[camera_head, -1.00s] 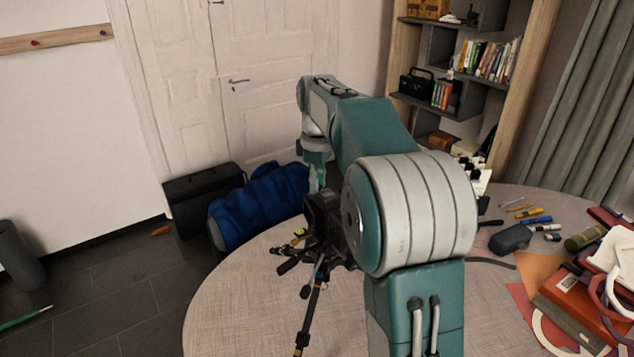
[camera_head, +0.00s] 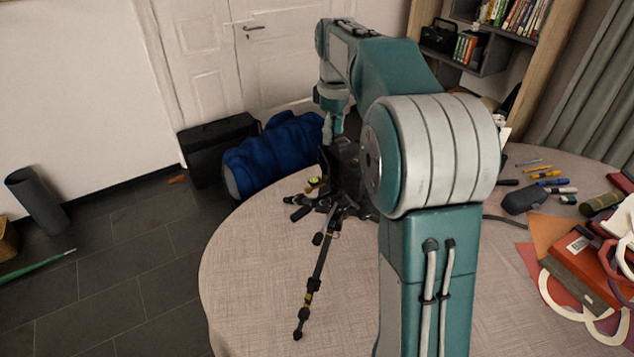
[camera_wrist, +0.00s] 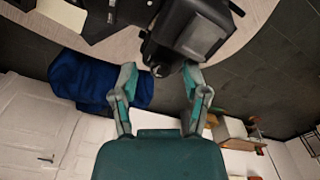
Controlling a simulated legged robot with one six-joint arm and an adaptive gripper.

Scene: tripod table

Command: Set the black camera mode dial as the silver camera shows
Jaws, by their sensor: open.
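The black camera (camera_wrist: 200,28) fills the upper middle of the wrist view, just beyond my gripper (camera_wrist: 160,67). My gripper is open, with its two fingertips on either side of a small dark round part at the camera's lower edge. I cannot tell whether that part is the mode dial or whether a fingertip touches it. In the head view the dark camera (camera_head: 346,160) is partly hidden behind my arm, above a black tripod (camera_head: 322,245) on the round table (camera_head: 255,270). I cannot make out a silver camera in either view.
A blue bag (camera_head: 270,155) and a black case (camera_head: 215,145) stand on the floor beyond the table. Pens, a dark pouch (camera_head: 524,200) and red books (camera_head: 585,255) crowd the table's right side.

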